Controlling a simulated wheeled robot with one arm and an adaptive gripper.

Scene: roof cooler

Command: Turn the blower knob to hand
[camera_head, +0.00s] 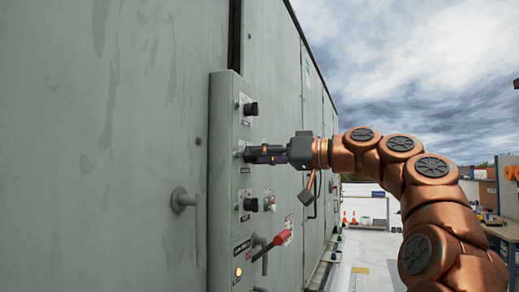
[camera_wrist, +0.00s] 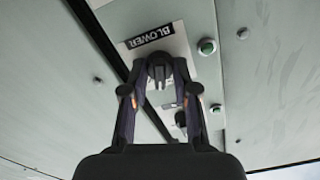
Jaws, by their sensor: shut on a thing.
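The blower knob (camera_wrist: 159,72) is a dark knob on the panel plate, below an upside-down BLOWER label (camera_wrist: 151,36) in the wrist view. My gripper (camera_wrist: 160,82) is shut on this knob, with one finger on each side of it. In the head view my gripper (camera_head: 250,153) reaches in from the right to the second control from the top of the grey control box (camera_head: 223,160). The fingers hide most of the knob there. The knob's pointer and position markings cannot be read.
Black knobs sit above (camera_head: 250,108) and below (camera_head: 250,204) my gripper. A red-handled lever (camera_head: 282,238) and a lit amber lamp (camera_head: 238,272) are lower on the box. A pipe-like door handle (camera_head: 184,199) projects at left. Open roof lies to the right.

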